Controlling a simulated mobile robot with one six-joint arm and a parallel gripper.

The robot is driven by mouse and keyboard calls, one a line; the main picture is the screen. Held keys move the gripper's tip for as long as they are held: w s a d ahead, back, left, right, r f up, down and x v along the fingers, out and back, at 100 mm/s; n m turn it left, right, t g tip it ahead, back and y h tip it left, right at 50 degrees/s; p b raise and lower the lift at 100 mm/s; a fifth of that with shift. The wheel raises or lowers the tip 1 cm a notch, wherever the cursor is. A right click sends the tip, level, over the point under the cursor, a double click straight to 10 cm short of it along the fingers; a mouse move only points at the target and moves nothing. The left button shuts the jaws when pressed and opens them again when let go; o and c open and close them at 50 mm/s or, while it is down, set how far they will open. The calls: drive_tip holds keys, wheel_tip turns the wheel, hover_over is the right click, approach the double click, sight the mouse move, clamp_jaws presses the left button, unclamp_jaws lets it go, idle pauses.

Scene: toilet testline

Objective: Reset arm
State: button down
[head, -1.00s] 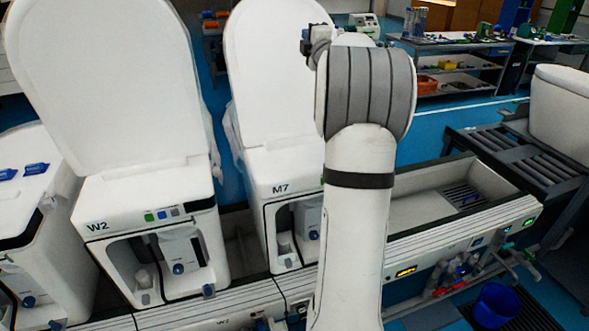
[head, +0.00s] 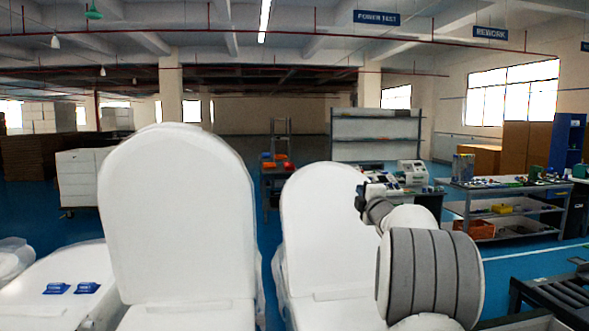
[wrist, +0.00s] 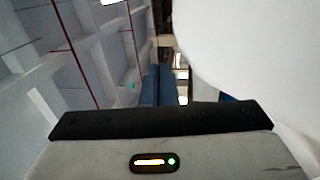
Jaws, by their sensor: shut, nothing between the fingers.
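My one arm rises at the lower right of the head view, with its thick grey-banded joint in front of the right raised toilet lid. My gripper (wrist: 155,120) shows in the wrist view as a dark bar across a grey housing with an orange and a green light. It is shut and holds nothing. In the head view the arm's dark far end overlaps the lid's right edge, and the fingers cannot be made out there.
Two raised white toilet lids, left (head: 178,225) and right (head: 322,240), stand close to the arm. Behind are a cart with orange bins (head: 276,172), shelves (head: 377,137) and a workbench (head: 510,205). A slatted rack (head: 560,295) is at lower right. Blue floor lies open beyond.

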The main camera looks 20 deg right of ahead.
drive_tip(key=s+a+f+m+g, duration=0.3)
drive_tip(key=s+a+m, duration=0.1)
drive_tip(key=a, duration=0.3)
drive_tip(key=s+a+f+m+g, duration=0.25)
drive_tip(key=s+a+f, duration=0.2)
drive_tip(key=a, duration=0.25)
drive_tip(key=s+a+f+m+g, duration=0.3)
drive_tip(key=s+a+m, duration=0.15)
drive_tip(key=a, duration=0.25)
drive_tip(key=s+a+f+m+g+y, duration=0.1)
drive_tip(key=s+a+f, duration=0.3)
drive_tip(key=s, duration=0.4)
drive_tip(key=s+a+f+m+g+y, duration=0.2)
drive_tip(key=s+a+f+g, duration=0.2)
drive_tip(key=s, duration=0.5)
drive_tip(key=s+a+f+m+g+y, duration=0.1)
drive_tip(key=s+a+f+g, duration=0.1)
drive_tip(key=s+a+f, duration=0.4)
drive_tip(key=s+a, duration=0.2)
drive_tip(key=shift+s+f+y, duration=0.15)
drive_tip(key=shift+s+y, duration=0.25)
drive_tip(key=shift+g, duration=0.25)
